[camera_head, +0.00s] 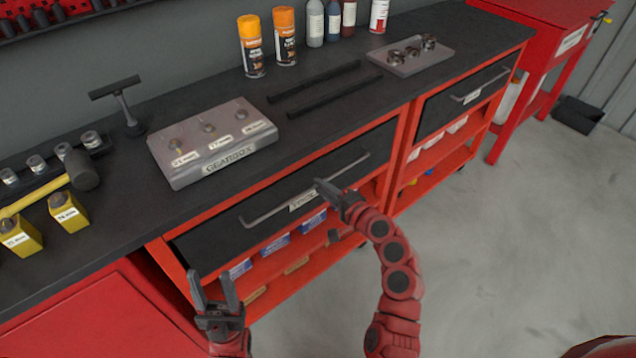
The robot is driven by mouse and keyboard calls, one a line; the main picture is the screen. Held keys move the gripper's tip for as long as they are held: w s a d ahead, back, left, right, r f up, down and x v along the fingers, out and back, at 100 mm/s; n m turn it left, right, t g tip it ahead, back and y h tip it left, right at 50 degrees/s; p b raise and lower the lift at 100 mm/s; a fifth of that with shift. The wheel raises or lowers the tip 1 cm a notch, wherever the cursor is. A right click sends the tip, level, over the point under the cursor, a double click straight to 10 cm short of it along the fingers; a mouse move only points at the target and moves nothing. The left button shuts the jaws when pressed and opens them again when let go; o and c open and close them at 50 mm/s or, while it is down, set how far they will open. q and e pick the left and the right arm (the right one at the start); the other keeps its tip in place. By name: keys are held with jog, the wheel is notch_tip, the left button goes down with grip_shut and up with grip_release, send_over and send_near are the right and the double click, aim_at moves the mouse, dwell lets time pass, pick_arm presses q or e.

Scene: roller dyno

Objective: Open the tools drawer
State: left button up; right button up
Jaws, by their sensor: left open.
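The tools drawer (205,240) is a dark drawer front under the black worktop, with a small label at its middle. It looks shut. Its long grey bar handle (268,216) runs along the front. My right gripper (327,190) is at the middle of this handle, beside the label, and covers part of the bar. Whether its fingers are around the bar or closed on it cannot be told. My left gripper (210,282) is open and empty, with its fingers pointing up, in front of the drawer's left end and below the handle.
A second drawer (460,100) with its own handle is further right. Below are red shelves with blue boxes (275,244). A grey gearbox tray (215,145), spray cans (252,48), yellow blocks (68,210) and a mallet (80,170) stand on the worktop.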

jog(key=shift+x, duration=1.15)
grip_shut()
dwell(0.6)
